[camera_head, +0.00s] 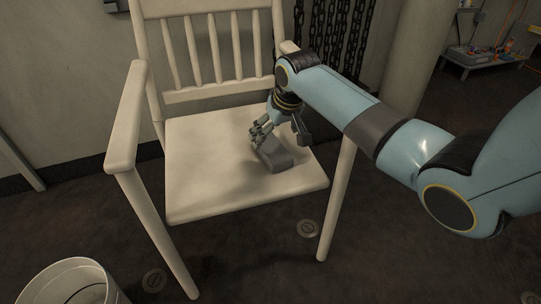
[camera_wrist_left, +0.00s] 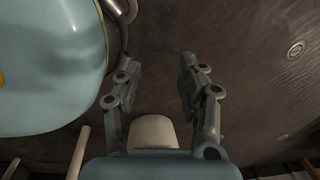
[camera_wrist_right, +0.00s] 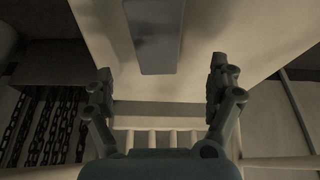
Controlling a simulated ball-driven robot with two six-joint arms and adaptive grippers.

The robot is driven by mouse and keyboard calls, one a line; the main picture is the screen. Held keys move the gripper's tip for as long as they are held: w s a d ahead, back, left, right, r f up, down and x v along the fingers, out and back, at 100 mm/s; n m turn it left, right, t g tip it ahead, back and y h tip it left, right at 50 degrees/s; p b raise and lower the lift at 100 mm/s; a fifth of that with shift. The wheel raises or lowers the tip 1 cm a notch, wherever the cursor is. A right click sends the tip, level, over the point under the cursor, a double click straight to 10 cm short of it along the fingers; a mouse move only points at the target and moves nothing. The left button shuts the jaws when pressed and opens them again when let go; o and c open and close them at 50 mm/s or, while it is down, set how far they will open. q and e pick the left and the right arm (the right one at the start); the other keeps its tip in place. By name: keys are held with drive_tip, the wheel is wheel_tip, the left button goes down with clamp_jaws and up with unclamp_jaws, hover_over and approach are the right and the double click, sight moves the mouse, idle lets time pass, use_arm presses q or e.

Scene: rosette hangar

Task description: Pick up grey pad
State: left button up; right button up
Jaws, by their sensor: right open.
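The grey pad (camera_head: 275,155) lies on the seat of a cream wooden chair (camera_head: 205,165), right of the seat's middle. My right gripper (camera_head: 259,138) is over the seat at the pad's far left end; in the head view I cannot tell whether it touches the pad. In the right wrist view the pad (camera_wrist_right: 155,38) lies on the seat beyond the fingertips, between their lines. The right fingers (camera_wrist_right: 158,75) are spread with nothing between them. My left gripper (camera_wrist_left: 155,75) shows only in the left wrist view, fingers apart and empty, over the dark floor.
The chair's armrests (camera_head: 126,115) and slatted back (camera_head: 215,50) border the seat. A white bucket (camera_head: 68,283) stands on the floor at lower left. Chains (camera_head: 338,35) hang behind the chair. A cluttered low table (camera_head: 480,58) stands far right. The left part of the seat is clear.

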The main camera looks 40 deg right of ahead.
sight(272, 147)
drive_tip(key=b+x, duration=0.1)
drive_tip(key=x, duration=0.1)
drive_tip(key=shift+w+f, duration=0.15)
drive_tip(key=shift+f, duration=0.2)
drive_tip(key=b+x, duration=0.3)
drive_tip(key=x, duration=0.2)
drive_tip(key=shift+s+d+b, duration=0.15)
drive_tip(key=shift+s+b, duration=0.05)
drive_tip(key=shift+b, duration=0.2)
use_arm(q)
drive_tip(key=w+d+r, duration=0.3)
drive_tip(key=w+r, duration=0.5)
drive_tip(key=r, duration=0.3)
drive_tip(key=shift+w+d+t, duration=0.15)
drive_tip(key=shift+w+t, duration=0.25)
drive_tip(key=shift+r, duration=0.1)
use_arm(e)
drive_tip(key=c, duration=1.2)
